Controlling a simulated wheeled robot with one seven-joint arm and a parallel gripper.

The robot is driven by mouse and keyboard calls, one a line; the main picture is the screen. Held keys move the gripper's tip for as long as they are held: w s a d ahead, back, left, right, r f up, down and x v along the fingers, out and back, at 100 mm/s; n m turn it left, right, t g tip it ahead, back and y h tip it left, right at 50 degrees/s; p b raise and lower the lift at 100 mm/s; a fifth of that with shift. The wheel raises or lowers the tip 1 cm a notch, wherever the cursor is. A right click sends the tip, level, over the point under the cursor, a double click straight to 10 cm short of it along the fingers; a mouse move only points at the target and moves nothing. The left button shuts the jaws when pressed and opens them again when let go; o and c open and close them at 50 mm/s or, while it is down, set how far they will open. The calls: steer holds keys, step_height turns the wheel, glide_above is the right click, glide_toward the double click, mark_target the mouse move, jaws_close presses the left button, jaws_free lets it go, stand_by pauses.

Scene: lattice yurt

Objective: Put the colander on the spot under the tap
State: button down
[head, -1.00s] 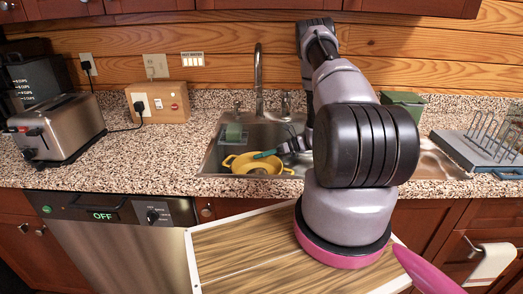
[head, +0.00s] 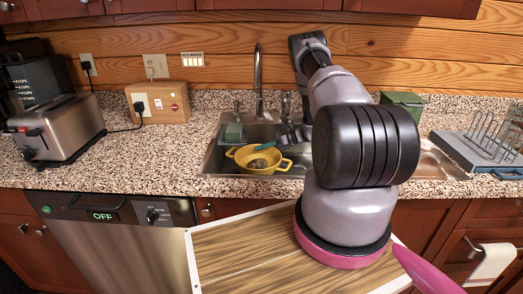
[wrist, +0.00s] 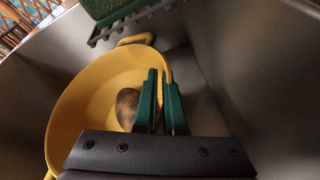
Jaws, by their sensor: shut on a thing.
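The yellow colander (head: 272,168) is in the left part of the sink, below and in front of the tap (head: 258,75). A brownish, potato-like lump (head: 258,163) lies in it. In the wrist view the colander (wrist: 85,100) is tilted and the lump (wrist: 127,105) shows beside my fingers. My gripper (wrist: 160,100) has green fingers shut on the colander's rim, one inside and one outside. In the head view my gripper (head: 265,146) shows only as a bit of green at the far rim. I cannot tell whether the colander touches the sink floor. No marked spot shows under the tap.
The sink walls (wrist: 245,80) rise close around the colander. A green sponge on a rack (head: 233,132) sits at the sink's back left. A toaster (head: 60,128) stands left, a dish rack (head: 490,150) right.

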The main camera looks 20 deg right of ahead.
steer(key=shift+f, duration=0.4)
steer(key=shift+f, duration=0.15)
steer(key=c, duration=1)
jaws_free()
steer(key=shift+s, duration=0.1)
steer(key=shift+r, duration=0.2)
steer(key=v, duration=1.2)
steer(key=shift+a, duration=0.1)
